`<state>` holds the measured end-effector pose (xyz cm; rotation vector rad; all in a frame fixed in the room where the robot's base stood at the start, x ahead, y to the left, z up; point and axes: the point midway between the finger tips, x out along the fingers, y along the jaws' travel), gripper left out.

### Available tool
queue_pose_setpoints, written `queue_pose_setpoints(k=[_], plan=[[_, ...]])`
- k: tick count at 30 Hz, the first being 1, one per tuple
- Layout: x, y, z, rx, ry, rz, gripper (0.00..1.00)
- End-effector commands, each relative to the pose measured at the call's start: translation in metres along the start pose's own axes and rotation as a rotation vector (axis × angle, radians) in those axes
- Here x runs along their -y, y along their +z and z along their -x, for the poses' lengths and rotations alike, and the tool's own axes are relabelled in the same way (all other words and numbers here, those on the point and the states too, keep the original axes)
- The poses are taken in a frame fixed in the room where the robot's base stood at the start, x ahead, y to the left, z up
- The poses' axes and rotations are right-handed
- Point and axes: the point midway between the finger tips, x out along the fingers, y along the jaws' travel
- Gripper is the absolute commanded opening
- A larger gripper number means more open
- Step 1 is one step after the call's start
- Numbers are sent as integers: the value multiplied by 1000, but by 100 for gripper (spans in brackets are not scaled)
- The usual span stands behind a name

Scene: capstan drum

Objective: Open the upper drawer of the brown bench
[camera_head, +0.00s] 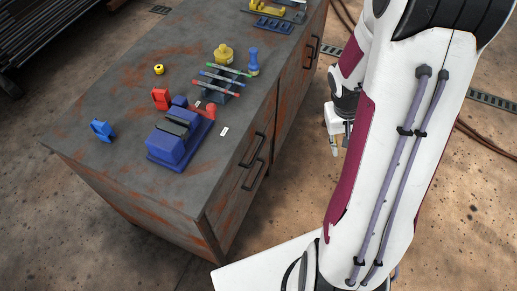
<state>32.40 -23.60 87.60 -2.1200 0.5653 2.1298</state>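The brown bench (105,160) has a worn grey top and rusty brown sides in the head view. Its front faces right, toward my arm. The upper drawer's dark handle (252,150) is on the near part of this front, just under the top's edge. A second dark handle (254,175) sits below it. The upper drawer looks closed. My gripper (335,148) is to the right of the bench front, apart from the handles. It is small and partly hidden by my arm, so I cannot tell its opening.
A blue vise (168,150), a rack with screwdrivers (222,84), a yellow pot (223,54), a yellow tape roll (158,69) and a blue item (102,130) are on the bench top. More dark handles (308,53) are farther back. Open floor lies between bench and gripper.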

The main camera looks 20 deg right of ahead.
Motion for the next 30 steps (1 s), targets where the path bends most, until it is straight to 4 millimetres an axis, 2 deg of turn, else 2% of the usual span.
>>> queue_pose_setpoints(k=[6,15,23,30], plan=[[-12,-15,-45,-15,-8,-15,25],[-17,-33,-108,-58,-51,-34,25],[-11,-45,-162,-110,-124,-56,25],[8,-52,-208,-166,-229,-86,25]])
